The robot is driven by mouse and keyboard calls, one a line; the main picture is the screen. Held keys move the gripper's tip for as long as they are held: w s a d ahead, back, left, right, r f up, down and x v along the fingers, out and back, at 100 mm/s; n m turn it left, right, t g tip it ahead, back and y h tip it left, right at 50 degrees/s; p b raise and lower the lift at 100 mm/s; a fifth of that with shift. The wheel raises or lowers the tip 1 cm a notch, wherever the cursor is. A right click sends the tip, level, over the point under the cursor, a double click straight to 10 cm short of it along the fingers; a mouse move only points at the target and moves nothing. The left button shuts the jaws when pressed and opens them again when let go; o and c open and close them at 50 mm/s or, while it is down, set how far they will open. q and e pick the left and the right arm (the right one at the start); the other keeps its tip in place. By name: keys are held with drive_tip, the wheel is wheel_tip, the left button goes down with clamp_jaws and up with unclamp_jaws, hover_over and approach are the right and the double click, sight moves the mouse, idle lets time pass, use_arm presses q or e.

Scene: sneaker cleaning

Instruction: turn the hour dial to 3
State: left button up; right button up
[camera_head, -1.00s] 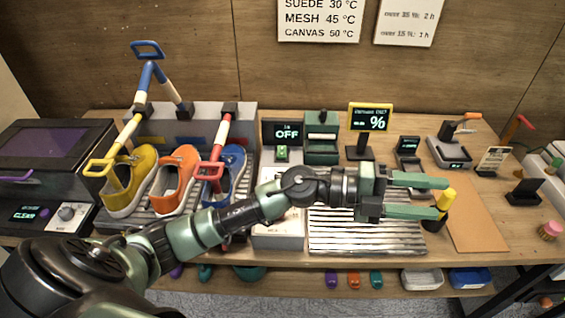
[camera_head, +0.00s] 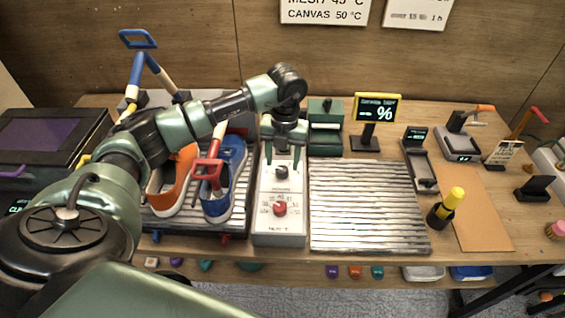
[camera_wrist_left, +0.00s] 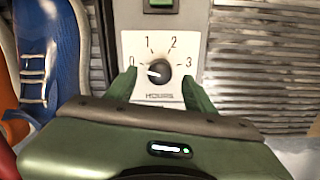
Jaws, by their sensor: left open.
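The hour dial (camera_wrist_left: 159,72) is a black knob on a white plate marked 0, 1, 2, 3 and HOURS. Its white pointer mark faces left, towards the 0. In the head view the hour dial (camera_head: 282,173) is on the top face of a white control box (camera_head: 279,238), above a red knob (camera_head: 280,208). My left gripper (camera_head: 283,158) is open over the box. In the left wrist view the green fingers of my left gripper (camera_wrist_left: 159,82) stand either side of the dial, apart from it. My right gripper is not in view.
An orange shoe (camera_head: 176,180) and a blue shoe (camera_head: 222,185) stand on a rack left of the box. A ridged metal tray (camera_head: 365,205) lies to its right. A green device (camera_head: 325,128) stands behind, and a yellow-topped bottle (camera_head: 446,208) is farther right.

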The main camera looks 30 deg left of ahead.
sight(282, 168)
use_arm(q)
drive_tip(key=shift+f, duration=1.55)
clamp_jaws()
